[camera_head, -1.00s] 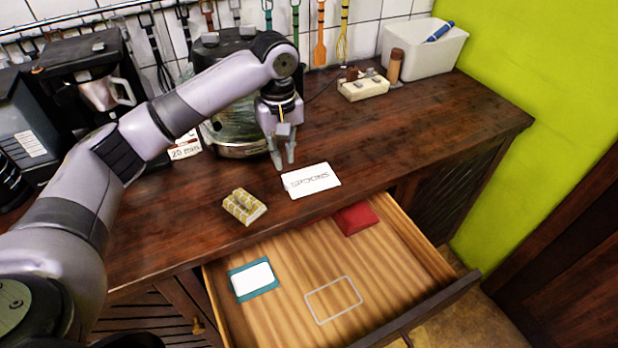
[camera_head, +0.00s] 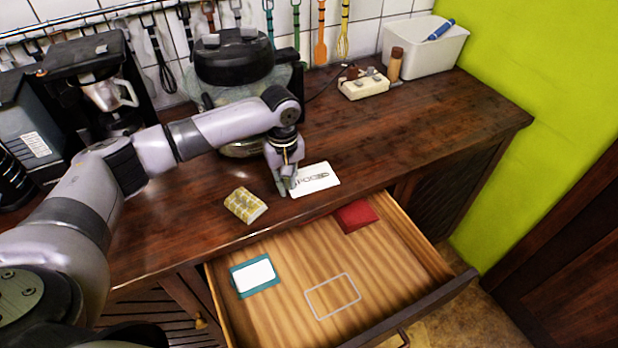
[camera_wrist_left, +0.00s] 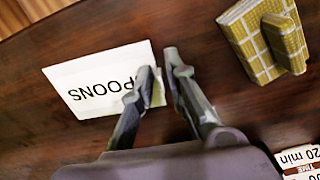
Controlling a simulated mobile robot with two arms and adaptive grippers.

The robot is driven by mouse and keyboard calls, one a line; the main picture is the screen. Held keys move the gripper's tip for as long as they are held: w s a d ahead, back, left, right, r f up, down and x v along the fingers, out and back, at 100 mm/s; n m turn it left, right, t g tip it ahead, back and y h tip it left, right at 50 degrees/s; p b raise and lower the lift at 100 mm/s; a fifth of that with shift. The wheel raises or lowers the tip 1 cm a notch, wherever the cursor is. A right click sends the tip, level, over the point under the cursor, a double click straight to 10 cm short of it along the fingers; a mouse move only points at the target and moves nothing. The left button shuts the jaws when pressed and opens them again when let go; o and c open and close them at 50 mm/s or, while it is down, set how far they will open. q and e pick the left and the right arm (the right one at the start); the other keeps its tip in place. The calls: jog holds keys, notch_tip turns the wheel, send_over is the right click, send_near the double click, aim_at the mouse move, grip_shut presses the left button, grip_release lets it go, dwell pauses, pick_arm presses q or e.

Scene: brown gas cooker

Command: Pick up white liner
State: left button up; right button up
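A flat white card (camera_head: 318,177) lettered SPOONS lies on the wooden counter near its front edge, above the open drawer. In the left wrist view the card (camera_wrist_left: 88,82) lies left of the fingers, its lettering upside down. My left gripper (camera_head: 286,186) points down at the card's left end. In the left wrist view the left gripper (camera_wrist_left: 161,68) has a narrow gap between its fingertips. One finger overlaps the card's edge and the other is over bare wood beside it. Whether they touch the card is unclear. My right gripper is out of view.
A yellow patterned block (camera_head: 245,205) lies left of the gripper. The open drawer (camera_head: 290,318) holds a teal-edged white rectangle (camera_head: 254,275), a white outline (camera_head: 333,296) and a red item (camera_head: 355,216).

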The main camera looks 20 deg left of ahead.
pick_arm(q)
jog(key=shift+c, duration=0.3)
grip_shut()
jog(key=shift+r, duration=0.15)
